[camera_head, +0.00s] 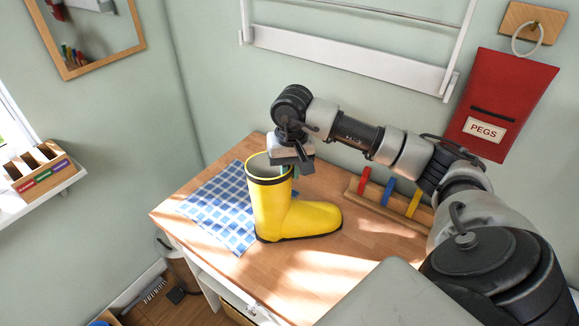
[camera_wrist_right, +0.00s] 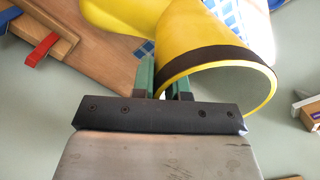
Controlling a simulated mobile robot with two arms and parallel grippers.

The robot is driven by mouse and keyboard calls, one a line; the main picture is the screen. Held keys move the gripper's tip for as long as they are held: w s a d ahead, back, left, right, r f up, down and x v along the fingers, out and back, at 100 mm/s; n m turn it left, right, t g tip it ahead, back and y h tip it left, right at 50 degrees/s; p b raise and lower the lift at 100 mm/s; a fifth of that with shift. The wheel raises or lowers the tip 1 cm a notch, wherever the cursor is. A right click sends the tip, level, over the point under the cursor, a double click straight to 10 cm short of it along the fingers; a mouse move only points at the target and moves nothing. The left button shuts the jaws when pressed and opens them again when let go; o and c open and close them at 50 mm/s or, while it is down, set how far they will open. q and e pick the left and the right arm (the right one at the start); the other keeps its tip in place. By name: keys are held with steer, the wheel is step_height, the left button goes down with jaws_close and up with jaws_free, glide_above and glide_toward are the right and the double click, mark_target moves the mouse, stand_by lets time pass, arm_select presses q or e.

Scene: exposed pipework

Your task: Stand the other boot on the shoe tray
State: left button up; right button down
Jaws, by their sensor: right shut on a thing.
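A yellow rubber boot (camera_head: 285,213) with a dark rim band and dark sole is upright at the wooden table, toe to the right. My right gripper (camera_head: 284,170) comes down on the boot's top opening and is shut on its rim. In the right wrist view the green fingers (camera_wrist_right: 163,80) pinch the shaft wall of the boot (camera_wrist_right: 195,45), one inside and one outside. I cannot tell whether the sole touches the table. My left gripper is not in view. I see no second boot and cannot make out a shoe tray.
A blue checked cloth (camera_head: 222,205) lies on the table (camera_head: 300,275) left of the boot. A wooden rack (camera_head: 390,205) with red, blue and yellow pegs stands along the wall behind. A red PEGS bag (camera_head: 500,100) hangs at right. The table front is clear.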

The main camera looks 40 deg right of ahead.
steer(key=shift+f+b, duration=0.15)
steer(key=shift+b, duration=0.2)
steer(key=c, duration=1.3)
jaws_free()
steer(key=shift+s, duration=0.1)
steer(key=shift+o, duration=0.9)
